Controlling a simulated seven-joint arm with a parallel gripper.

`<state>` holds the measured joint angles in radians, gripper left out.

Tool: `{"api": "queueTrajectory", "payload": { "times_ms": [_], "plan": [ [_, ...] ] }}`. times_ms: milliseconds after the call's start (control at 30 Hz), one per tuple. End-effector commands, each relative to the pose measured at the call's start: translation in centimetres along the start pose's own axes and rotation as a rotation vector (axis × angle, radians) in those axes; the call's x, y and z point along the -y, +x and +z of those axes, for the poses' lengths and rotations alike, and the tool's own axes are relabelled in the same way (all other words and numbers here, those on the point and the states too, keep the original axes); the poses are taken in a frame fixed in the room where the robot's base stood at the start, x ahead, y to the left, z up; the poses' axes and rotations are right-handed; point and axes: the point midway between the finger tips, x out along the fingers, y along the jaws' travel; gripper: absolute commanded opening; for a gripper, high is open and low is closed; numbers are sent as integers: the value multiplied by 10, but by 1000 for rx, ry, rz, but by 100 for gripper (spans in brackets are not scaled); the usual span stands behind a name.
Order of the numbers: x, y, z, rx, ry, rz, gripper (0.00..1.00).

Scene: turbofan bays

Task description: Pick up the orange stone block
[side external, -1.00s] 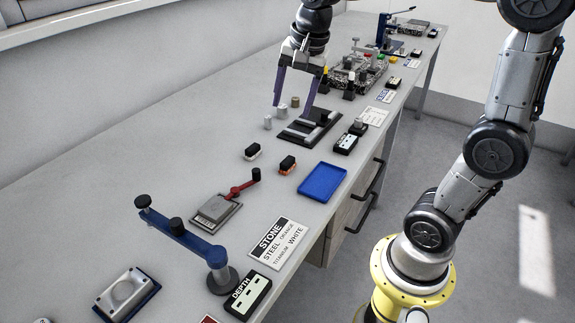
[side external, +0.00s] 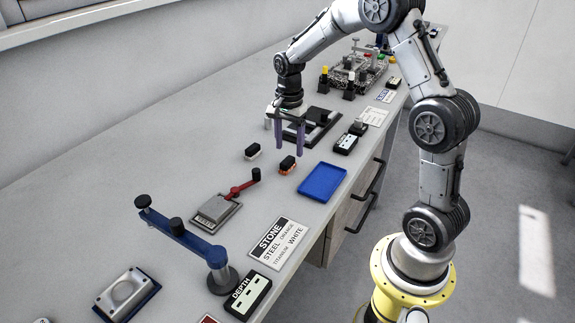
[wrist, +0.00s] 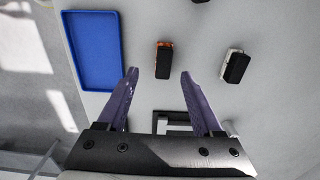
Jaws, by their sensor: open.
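The orange stone block (side external: 287,164) is a small block with a black top and orange lower sides, resting on the bench. In the wrist view the orange block (wrist: 163,60) lies beyond the fingertips, roughly centred between them. My gripper (side external: 288,153) has two purple fingers, spread apart and empty, above and close to the block. The fingers of my gripper (wrist: 157,72) also show apart in the wrist view. A similar block with a black top and white sides (side external: 252,151) sits to the left of the orange one, and it shows at right in the wrist view (wrist: 235,67).
A blue tray (side external: 322,182) lies to the right of the block. A black slotted fixture (side external: 318,122) stands behind my gripper. A scale with a red lever (side external: 218,207), a stone sign (side external: 279,243) and a blue arm (side external: 180,236) are nearer the camera. Bench left is clear.

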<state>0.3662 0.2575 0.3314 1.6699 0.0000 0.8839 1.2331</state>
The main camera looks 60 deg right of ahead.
Motion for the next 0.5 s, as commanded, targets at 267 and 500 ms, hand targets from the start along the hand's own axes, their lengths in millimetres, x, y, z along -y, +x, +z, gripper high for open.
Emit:
{"api": "queueTrajectory", "payload": {
  "times_ms": [267,500],
  "plan": [
    [2,22,0,1,-1,3,68],
    [5,54,0,1,-1,2,68]
  ]
}}
